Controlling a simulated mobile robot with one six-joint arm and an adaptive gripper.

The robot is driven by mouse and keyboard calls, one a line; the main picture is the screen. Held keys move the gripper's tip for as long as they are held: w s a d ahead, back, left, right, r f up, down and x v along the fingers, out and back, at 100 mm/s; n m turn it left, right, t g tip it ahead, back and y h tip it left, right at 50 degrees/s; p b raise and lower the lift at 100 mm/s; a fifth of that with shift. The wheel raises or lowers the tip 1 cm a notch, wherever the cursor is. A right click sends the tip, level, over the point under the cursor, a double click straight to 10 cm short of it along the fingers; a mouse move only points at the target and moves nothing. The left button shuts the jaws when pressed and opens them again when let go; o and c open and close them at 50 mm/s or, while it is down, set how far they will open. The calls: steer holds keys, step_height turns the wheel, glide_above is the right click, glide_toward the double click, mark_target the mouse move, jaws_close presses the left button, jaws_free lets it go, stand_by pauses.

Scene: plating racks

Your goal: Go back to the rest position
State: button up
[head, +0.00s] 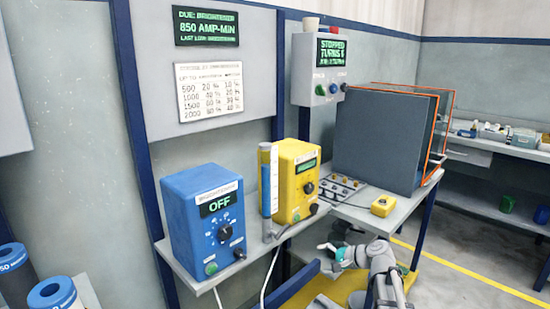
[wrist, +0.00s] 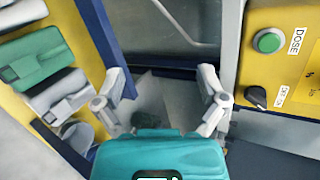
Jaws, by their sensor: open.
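My gripper (head: 336,254) is at the lower middle of the head view, in front of and below the bench and the wall shelf. In the wrist view my gripper (wrist: 163,82) shows two grey fingers spread apart with nothing between them. The yellow unit (head: 296,180) stands on the shelf; a yellow panel with a green button marked DOSE (wrist: 268,41) and a black knob is at the right of the wrist view, beside the right finger and apart from it. No marker of the rest position is seen.
The shelf (head: 262,250) also holds a blue unit (head: 205,222) reading OFF and a tall measuring tube (head: 267,180). The bench (head: 374,218) bears a yellow button box (head: 383,205) and a large grey panel (head: 380,135) with an orange frame. Open floor lies at right.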

steer(key=s+d+f+n+g+h, duration=0.1)
steer(key=s+f+n+g+h, duration=0.3)
steer(key=s, duration=0.5)
steer(key=s+f+n+g+h, duration=0.3)
steer(key=s+f+n+h, duration=0.35)
steer(key=s, duration=0.35)
step_height(320, 180, up, 27)
steer(key=p, duration=2.6)
steer(key=shift+w+m+p, duration=0.25)
steer(key=shift+m+p, duration=0.05)
steer(key=shift+m, duration=0.15)
steer(key=shift+c, duration=0.2)
